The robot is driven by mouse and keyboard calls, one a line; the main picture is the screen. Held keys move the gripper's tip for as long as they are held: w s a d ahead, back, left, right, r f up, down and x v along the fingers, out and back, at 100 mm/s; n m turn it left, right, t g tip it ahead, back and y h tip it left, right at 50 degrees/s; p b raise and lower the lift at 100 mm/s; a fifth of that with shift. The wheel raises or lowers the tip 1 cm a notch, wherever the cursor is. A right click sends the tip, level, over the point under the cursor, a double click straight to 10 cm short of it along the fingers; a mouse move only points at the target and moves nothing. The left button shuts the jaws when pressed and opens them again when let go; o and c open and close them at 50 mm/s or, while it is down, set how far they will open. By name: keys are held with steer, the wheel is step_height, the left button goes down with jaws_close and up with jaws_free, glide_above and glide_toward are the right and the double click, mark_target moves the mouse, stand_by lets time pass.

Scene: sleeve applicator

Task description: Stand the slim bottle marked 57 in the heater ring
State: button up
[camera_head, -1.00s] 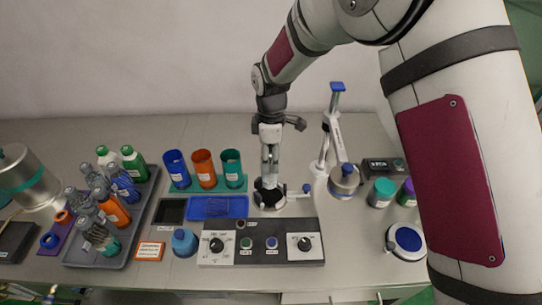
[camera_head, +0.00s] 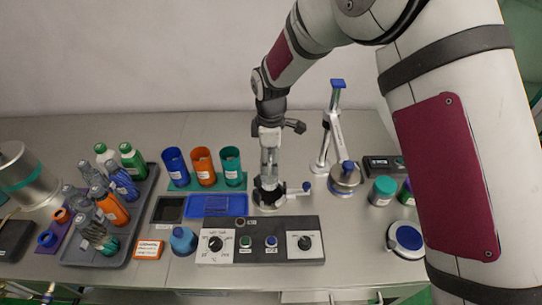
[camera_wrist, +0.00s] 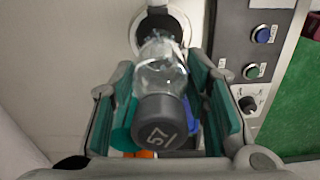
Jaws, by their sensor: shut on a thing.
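My gripper (camera_head: 269,150) is shut on the slim clear bottle (camera_head: 267,168), with its pads on either side of it. In the wrist view my gripper (camera_wrist: 172,112) surrounds the bottle (camera_wrist: 160,75), whose dark grey cap (camera_wrist: 160,122) faces the camera and reads 57. In the head view the bottle hangs upright over the black heater ring (camera_head: 268,194). The ring also shows in the wrist view (camera_wrist: 150,22), beyond the bottle's far end. The bottle's lower end meets the ring in the picture; I cannot tell how far it is inside.
A control panel (camera_head: 260,241) lies just in front of the ring. A blue tray (camera_head: 218,205) is to its left, and a stand (camera_head: 333,125) with a metal pot (camera_head: 345,178) to its right. Three coloured cups (camera_head: 203,166) and a crate of bottles (camera_head: 143,208) are farther left.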

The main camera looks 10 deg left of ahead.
steer(key=shift+f+b, duration=0.95)
steer(key=shift+f, duration=1.7)
steer(key=o, duration=2)
steer(key=shift+c, duration=0.2)
steer(key=shift+r, duration=0.1)
steer(key=shift+r+p, duration=0.6)
steer(key=shift+r, duration=3.8)
